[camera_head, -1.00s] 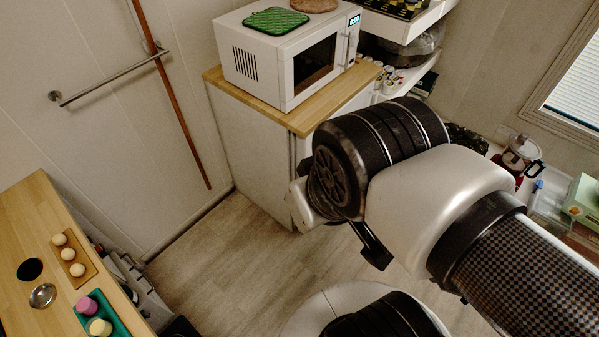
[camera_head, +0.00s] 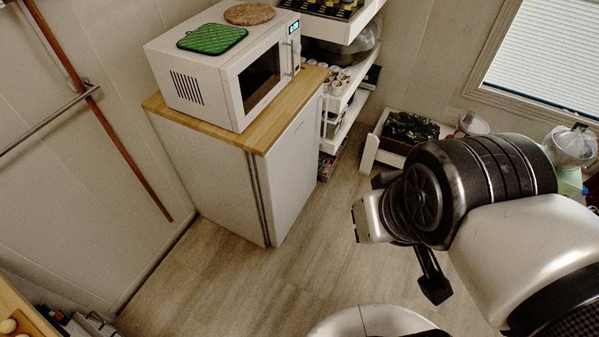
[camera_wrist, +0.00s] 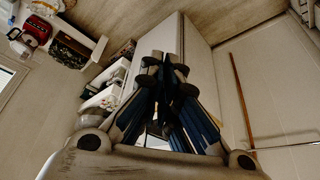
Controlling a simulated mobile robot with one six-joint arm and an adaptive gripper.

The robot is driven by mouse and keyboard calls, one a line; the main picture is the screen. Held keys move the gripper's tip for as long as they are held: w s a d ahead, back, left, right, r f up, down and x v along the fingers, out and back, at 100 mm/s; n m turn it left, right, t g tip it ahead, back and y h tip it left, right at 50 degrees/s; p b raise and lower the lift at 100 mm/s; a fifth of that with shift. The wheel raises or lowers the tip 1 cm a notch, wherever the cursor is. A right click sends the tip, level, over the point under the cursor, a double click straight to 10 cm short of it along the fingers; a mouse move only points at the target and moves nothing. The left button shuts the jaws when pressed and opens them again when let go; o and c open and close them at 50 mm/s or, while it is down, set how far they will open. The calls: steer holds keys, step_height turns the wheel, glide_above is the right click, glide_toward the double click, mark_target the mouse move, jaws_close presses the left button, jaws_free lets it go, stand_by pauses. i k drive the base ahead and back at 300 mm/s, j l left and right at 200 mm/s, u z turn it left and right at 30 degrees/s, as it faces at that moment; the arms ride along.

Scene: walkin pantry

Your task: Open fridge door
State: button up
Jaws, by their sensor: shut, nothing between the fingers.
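The fridge is a small white cabinet with a wooden top; in the head view its door (camera_head: 291,168) faces right and is closed against the body (camera_head: 209,178). A dark vertical gap runs along the door's near edge. No handle is clear to me. In the wrist view the pale fridge (camera_wrist: 200,62) stands behind my gripper (camera_wrist: 165,62), partly hidden by it. The fingers are together with nothing between them. In the head view my arm's end is right of the fridge, apart from it with floor between; the fingertips are not clear there.
A white microwave (camera_head: 222,72) stands on the wooden top (camera_head: 194,123), carrying a green pad (camera_head: 212,39) and a round brown mat (camera_head: 249,14). White shelves (camera_head: 346,105) stand beyond the fridge. A wooden counter corner (camera_head: 18,308) is at lower left. The floor (camera_head: 235,283) before the fridge is clear.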

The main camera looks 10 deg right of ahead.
mark_target(287, 174)
steer(key=i+l+z, duration=0.15)
steer(key=i+z, duration=0.2)
steer(key=i, duration=0.3)
steer(key=i+z, duration=0.35)
steer(key=i, duration=0.35)
steer(key=i+j+z, duration=0.35)
steer(key=i, duration=0.3)
